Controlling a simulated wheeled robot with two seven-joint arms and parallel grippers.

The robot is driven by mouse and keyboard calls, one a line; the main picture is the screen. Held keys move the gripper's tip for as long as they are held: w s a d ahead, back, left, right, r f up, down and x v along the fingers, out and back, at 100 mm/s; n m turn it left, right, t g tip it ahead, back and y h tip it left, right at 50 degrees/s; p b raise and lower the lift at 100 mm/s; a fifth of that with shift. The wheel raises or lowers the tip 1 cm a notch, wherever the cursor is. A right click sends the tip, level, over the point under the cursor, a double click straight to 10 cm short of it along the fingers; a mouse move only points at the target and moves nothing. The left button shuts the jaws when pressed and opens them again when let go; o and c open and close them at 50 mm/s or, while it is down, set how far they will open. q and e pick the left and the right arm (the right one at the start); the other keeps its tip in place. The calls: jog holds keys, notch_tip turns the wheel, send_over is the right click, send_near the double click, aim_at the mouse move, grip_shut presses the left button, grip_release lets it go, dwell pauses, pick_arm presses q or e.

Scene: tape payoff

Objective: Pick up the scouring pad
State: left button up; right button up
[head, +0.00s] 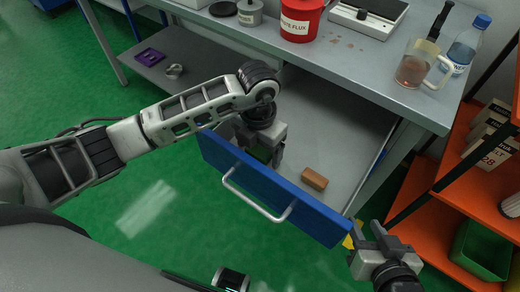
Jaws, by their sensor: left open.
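A dark green patch, which looks like the scouring pad (262,154), shows inside the open drawer at its left end. It is mostly hidden under my left gripper and behind the blue drawer front (270,192). My left gripper (264,153) points down into the drawer over this patch, with its jaws open. I cannot tell whether the fingers touch the pad.
A brown block (314,179) lies in the drawer, right of my left gripper. The bench top (350,70) above holds a red flux pot (299,20), a glass mug (415,65) and a bottle (462,48). An orange shelf (425,205) stands at right. The drawer's right part is clear.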

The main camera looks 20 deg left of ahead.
aim_at(258, 151)
pick_arm(q)
jog(key=c, duration=1.1)
notch_tip(258, 151, up, 10)
jog(key=shift+r, duration=0.1)
